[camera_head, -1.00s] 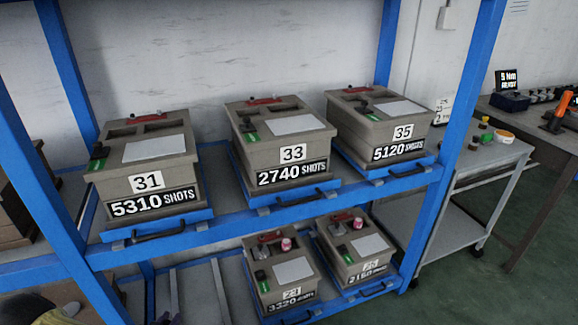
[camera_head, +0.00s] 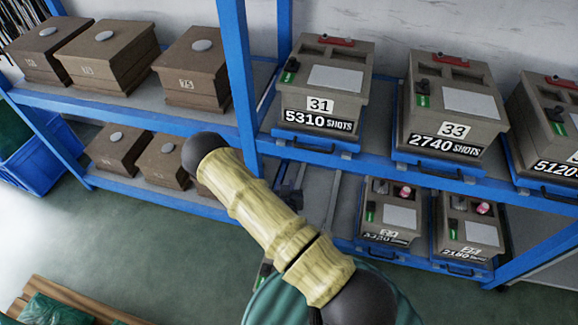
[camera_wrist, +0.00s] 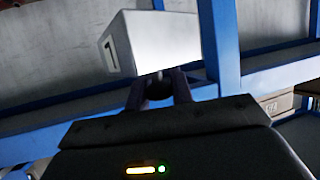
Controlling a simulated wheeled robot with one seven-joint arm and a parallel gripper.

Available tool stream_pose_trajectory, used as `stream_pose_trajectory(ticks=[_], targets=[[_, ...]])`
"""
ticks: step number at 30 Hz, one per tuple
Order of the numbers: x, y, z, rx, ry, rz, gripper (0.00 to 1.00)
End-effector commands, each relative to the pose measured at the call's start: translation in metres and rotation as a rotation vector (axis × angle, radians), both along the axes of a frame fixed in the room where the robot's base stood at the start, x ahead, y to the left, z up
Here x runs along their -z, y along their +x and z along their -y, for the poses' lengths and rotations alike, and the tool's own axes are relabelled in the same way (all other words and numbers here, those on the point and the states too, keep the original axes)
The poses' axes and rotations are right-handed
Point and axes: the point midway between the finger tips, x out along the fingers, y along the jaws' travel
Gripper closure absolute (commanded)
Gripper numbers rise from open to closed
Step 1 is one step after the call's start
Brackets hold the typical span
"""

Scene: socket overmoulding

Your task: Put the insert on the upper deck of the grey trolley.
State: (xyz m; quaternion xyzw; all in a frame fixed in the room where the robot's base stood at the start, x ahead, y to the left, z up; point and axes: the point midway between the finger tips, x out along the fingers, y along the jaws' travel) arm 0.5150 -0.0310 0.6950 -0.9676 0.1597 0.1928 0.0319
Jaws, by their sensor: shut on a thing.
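In the wrist view my gripper (camera_wrist: 158,90) is shut on the small dark knob of a pale grey block, which I take to be the insert (camera_wrist: 160,42). The block is marked "1" on its left face and sits tilted beyond the fingertips. The blue rack is behind it. In the head view I cannot make out the gripper or the insert; my own arm crosses the middle of the picture. The grey trolley and its upper deck cannot be made out clearly in either current view.
A blue rack (camera_head: 237,80) spans the head view. Numbered moulds such as 31 (camera_head: 320,90) and 33 (camera_head: 450,110) stand on it, with brown boxes (camera_head: 105,50) to the left. A blue crate (camera_head: 45,145) and a wooden pallet (camera_head: 60,295) are left. Green floor (camera_head: 130,230) is open between.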

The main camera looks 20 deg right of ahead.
Motion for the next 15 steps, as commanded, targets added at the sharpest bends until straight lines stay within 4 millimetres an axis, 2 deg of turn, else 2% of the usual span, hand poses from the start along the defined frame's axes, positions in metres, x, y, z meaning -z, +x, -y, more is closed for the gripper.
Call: stream_pose_trajectory(ticks=[1, 15], targets=[[-0.014, -0.003, -0.002, -0.032, -0.004, -0.001, 1.0], [-0.048, -0.032, -0.027, -0.295, -0.002, -0.001, 1.0]])
